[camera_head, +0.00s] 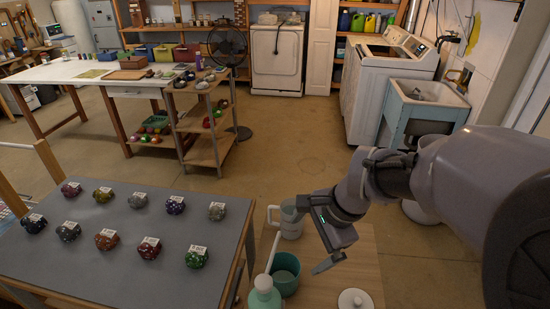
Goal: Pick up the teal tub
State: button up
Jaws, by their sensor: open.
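The teal tub (286,283) is a small round open container. It stands upright on a wooden surface at the bottom centre, right behind a mint pump bottle (264,296) that hides part of its left side. My gripper (311,238) hangs above and to the right of the tub, apart from it. The gripper is open with nothing seen between its fingers; one finger shows clearly at the lower right, the other is hard to make out.
A pale mug (290,224) stands behind the tub, close to my gripper. A white round lid (355,300) lies to the right on the wooden surface (362,262). A grey table (110,270) with several labelled stones is at left.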

jog(key=w+f+m+g+p, duration=0.2)
jog(key=w+f+m, duration=0.45)
jog(key=f, duration=0.45)
jog(key=b, duration=0.5)
send_near(279, 276)
jog(key=shift+s+a+f+y, duration=0.1)
jog(key=shift+s+a+y, duration=0.1)
jog(key=shift+s+a, duration=0.25)
jog(key=shift+s+a+y, duration=0.2)
jog(key=shift+s+a, duration=0.1)
jog(key=shift+s, duration=0.35)
jog(key=b+x, duration=0.3)
jog(key=x, duration=0.2)
jog(key=shift+w+f, duration=0.15)
jog(key=shift+f, duration=0.25)
jog(key=shift+d+r, duration=0.1)
jog(key=shift+r, duration=0.1)
